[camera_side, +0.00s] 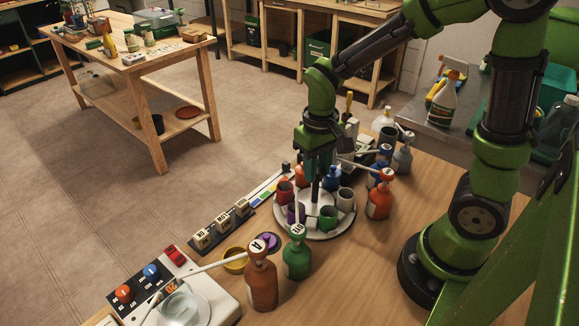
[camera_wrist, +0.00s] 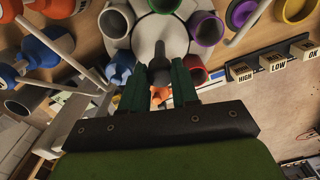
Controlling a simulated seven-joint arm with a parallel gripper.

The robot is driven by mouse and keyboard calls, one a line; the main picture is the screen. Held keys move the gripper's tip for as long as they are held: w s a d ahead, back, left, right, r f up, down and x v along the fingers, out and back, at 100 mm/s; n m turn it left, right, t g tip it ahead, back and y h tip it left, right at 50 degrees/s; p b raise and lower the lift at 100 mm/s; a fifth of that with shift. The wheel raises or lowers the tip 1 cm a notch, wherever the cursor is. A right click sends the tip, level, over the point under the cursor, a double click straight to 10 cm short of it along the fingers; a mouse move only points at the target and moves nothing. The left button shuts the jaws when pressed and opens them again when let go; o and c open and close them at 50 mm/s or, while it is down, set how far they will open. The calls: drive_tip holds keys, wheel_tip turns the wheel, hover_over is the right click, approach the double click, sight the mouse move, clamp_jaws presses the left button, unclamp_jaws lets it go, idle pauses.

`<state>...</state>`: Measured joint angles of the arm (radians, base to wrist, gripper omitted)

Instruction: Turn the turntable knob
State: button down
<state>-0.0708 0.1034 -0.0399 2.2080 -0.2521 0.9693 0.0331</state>
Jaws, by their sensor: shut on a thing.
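The turntable (camera_side: 318,233) is a round white disc on the wooden table, with coloured cups around its rim. It also shows at the top of the wrist view (camera_wrist: 147,34). My gripper (camera_side: 315,196) reaches straight down over the middle of the disc. In the wrist view, its two dark green fingers (camera_wrist: 160,70) stand on either side of the slim knob (camera_wrist: 160,52) at the disc's centre and are shut on it. The knob's lower part is mostly hidden by the fingers and cups in the side view.
Spray-type bottles stand close around the disc: green (camera_side: 297,257), brown-orange (camera_side: 261,280) and orange-red (camera_side: 380,198). Label blocks (camera_side: 222,223) stand at the left. A control box with buttons (camera_side: 151,272) is at the front left.

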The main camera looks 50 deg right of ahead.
drive_tip(key=c, duration=0.8)
unclamp_jaws()
drive_tip(key=shift+c, duration=0.2)
drive_tip(key=shift+r, duration=0.1)
wheel_tip(320, 180, up, 17)
drive_tip(key=s+a+f+m+t+y, duration=0.1)
drive_tip(key=s+a+f+t+y, duration=0.1)
drive_tip(key=s+t, duration=0.5)
drive_tip(key=shift+a+f, duration=0.15)
drive_tip(key=shift+f, duration=0.35)
